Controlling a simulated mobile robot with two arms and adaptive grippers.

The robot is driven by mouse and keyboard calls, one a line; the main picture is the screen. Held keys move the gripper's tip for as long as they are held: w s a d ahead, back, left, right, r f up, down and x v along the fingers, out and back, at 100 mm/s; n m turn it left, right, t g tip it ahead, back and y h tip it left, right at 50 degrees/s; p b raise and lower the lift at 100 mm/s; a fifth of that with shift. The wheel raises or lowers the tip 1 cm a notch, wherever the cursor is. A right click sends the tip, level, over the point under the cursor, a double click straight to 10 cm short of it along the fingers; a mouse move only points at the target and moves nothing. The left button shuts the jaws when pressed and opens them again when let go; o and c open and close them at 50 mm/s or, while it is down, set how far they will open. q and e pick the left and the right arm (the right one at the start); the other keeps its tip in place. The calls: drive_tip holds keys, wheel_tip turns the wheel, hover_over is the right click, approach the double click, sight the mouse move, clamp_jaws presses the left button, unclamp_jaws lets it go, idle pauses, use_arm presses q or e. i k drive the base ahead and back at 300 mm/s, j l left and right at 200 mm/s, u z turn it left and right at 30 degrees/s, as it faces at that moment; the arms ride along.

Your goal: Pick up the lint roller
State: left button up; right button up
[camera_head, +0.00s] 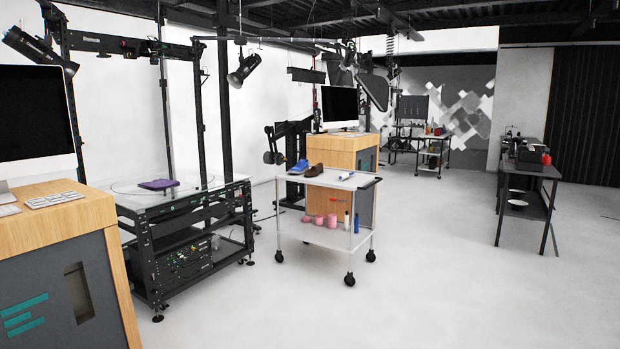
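A small white and blue object (347,176) lies on the top of the white wheeled cart (318,180), near its right end. It may be the lint roller, but it is too small to tell for sure. A blue shoe (298,167) and a brown shoe (315,170) sit to its left on the same top. Neither of my grippers shows in the head view.
The cart's lower shelf holds pink items and bottles (357,222). A black-framed turntable rig (190,235) with a folded purple cloth (159,184) stands left of it. A wooden desk (65,230) fills the left foreground. Open floor (440,280) lies to the right.

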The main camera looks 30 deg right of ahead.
sight(345, 176)
drive_tip(key=i+l+z, duration=1.15)
drive_tip(key=i, duration=0.15)
drive_tip(key=i+z, duration=0.4)
drive_tip(key=i, duration=2.55)
drive_tip(key=i+u, duration=0.15)
drive_tip(key=i, duration=0.85)
